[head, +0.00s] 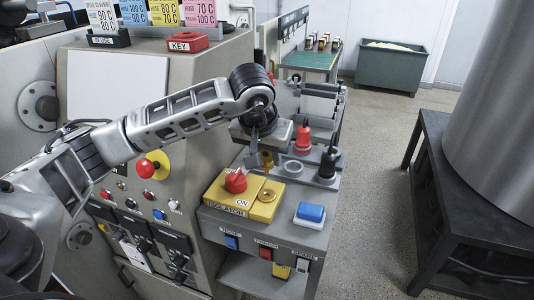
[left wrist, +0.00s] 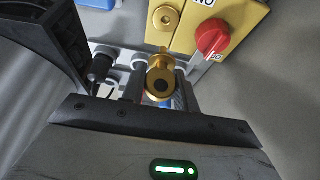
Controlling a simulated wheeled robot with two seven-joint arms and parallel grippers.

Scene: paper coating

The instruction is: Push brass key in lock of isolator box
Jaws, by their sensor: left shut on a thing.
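The yellow isolator box (head: 222,199) sits on the grey shelf, with a red rotary knob (head: 236,180) and a round brass lock (head: 267,195) on its top. My left gripper (head: 260,150) is shut on the brass key (head: 267,160), holding it above and just behind the lock. In the left wrist view the brass key (left wrist: 160,82) shows between the fingers, its shaft pointing toward the box. The lock (left wrist: 166,17) and the red knob (left wrist: 213,37) lie beyond it there. The key and lock appear apart. My right gripper is not in view.
A blue-topped block (head: 310,213) sits right of the box. A red-handled tool (head: 303,137), a black-handled one (head: 328,162) and a grey ring (head: 292,168) stand behind it. A machine panel with a red-and-yellow emergency button (head: 153,165) rises on the left.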

